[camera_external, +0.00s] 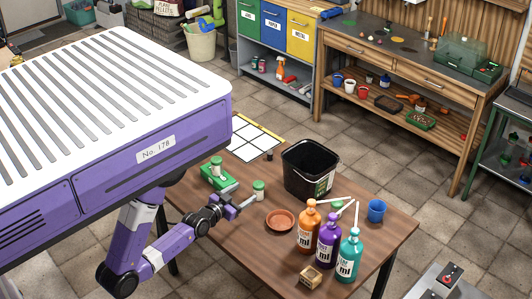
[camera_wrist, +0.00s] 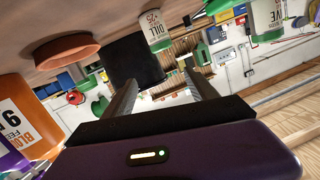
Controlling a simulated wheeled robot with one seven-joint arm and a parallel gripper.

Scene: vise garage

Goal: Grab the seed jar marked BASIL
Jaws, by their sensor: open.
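No jar marked BASIL can be made out. In the external view, a jar with a green lid (camera_external: 258,190) stands on the brown table just beyond my gripper (camera_external: 248,203). Another green-lidded jar (camera_external: 216,166) stands at a green box further left.
A black bucket (camera_external: 308,168), a terracotta saucer (camera_external: 280,219) and a blue cup (camera_external: 376,210) are on the table. Orange (camera_external: 309,227), purple (camera_external: 328,240) and teal (camera_external: 349,256) pump bottles stand at front right, near a small wooden block (camera_external: 311,278). The green box (camera_external: 217,180) is at left.

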